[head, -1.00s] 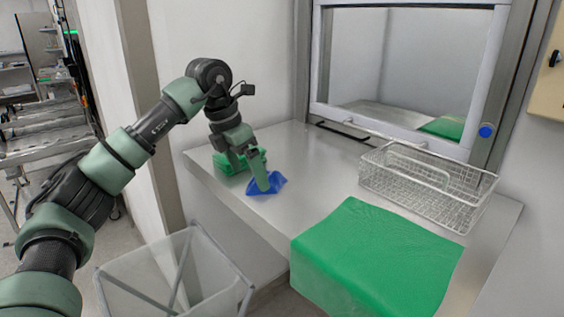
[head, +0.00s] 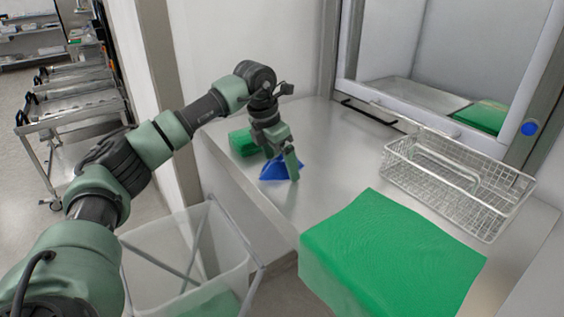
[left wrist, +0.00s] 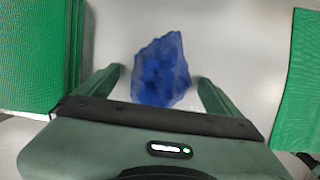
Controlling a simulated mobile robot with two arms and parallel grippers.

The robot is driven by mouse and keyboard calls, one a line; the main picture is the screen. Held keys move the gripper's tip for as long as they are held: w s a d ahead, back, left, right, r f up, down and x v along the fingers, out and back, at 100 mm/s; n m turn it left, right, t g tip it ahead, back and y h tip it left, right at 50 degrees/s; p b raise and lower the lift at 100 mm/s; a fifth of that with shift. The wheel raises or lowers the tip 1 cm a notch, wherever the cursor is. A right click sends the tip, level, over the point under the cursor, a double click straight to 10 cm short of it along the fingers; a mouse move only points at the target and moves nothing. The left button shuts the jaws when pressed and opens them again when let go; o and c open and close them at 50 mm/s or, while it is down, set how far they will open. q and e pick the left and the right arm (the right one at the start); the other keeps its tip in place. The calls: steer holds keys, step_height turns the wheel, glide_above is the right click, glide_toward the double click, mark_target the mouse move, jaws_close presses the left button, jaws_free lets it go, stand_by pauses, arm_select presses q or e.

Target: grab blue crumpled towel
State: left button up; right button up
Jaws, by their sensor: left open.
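The blue crumpled towel (head: 274,170) lies on the steel counter (head: 335,150), near its left end. My left gripper (head: 283,176) is over the towel, pointing down. In the left wrist view the towel (left wrist: 161,70) lies between and just beyond the open fingers (left wrist: 158,88), with a gap on each side. The fingers hold nothing. In the head view the gripper hides part of the towel. My right gripper is in neither view.
A folded green cloth (head: 243,142) lies just left of the towel. A large green cloth (head: 385,245) drapes over the counter's front edge. A wire basket (head: 460,185) stands at the right, by the pass-through window. A clear-sided bin (head: 190,255) stands on the floor below.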

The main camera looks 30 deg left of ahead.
arm_select(q)
steer(key=shift+s, duration=0.15)
steer(key=c, duration=1.5)
steer(key=shift+r, duration=0.2)
